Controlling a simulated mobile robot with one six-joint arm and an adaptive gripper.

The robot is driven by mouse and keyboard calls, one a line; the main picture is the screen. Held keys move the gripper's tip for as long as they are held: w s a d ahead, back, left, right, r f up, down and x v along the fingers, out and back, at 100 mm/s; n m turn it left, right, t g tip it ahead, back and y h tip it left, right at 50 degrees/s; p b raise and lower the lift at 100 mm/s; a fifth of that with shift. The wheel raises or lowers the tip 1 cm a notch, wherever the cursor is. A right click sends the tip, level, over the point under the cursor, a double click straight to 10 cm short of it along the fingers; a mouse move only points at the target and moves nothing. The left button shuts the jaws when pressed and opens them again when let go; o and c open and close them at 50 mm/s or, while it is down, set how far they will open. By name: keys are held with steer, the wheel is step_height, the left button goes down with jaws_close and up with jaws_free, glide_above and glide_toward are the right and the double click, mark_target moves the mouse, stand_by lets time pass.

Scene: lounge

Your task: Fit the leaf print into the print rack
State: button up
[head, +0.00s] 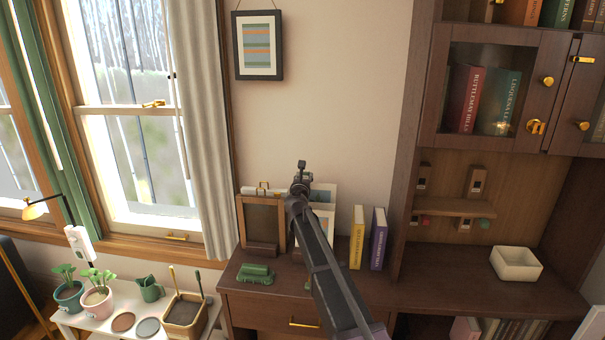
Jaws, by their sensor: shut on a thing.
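My gripper (299,188) is above the back of the brown cabinet top, seen from behind with its arm reaching up from the lower right. It is shut, and the arm hides most of what it holds. A pale-edged flat panel (327,224), which looks like the leaf print, shows partly behind the arm; its picture cannot be made out. Another pale panel with a bluish face (326,192) shows higher up behind it. A wooden frame with a dark brown face (264,220) stands upright to the left. I cannot tell clearly which part is the print rack.
A yellow book (357,237) and a purple book (378,239) stand right of the arm. A green object (256,273) lies at the cabinet's front left. A white bowl (516,264) sits far right. The shelf unit's upright (404,150) rises beyond the books.

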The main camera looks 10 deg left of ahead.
steer(key=shift+f+b, duration=0.25)
steer(key=shift+b, duration=0.3)
stand_by(0.4)
steer(key=shift+w, duration=0.25)
steer(key=shift+s+b, duration=0.3)
steer(key=shift+b, duration=0.05)
stand_by(1.3)
steer(key=shift+r+b, duration=0.1)
steer(key=shift+b, duration=1.75)
stand_by(0.8)
steer(key=o, duration=1.2)
steer(key=shift+w+d, duration=0.1)
steer(key=shift+o, duration=0.2)
steer(key=shift+s, duration=0.2)
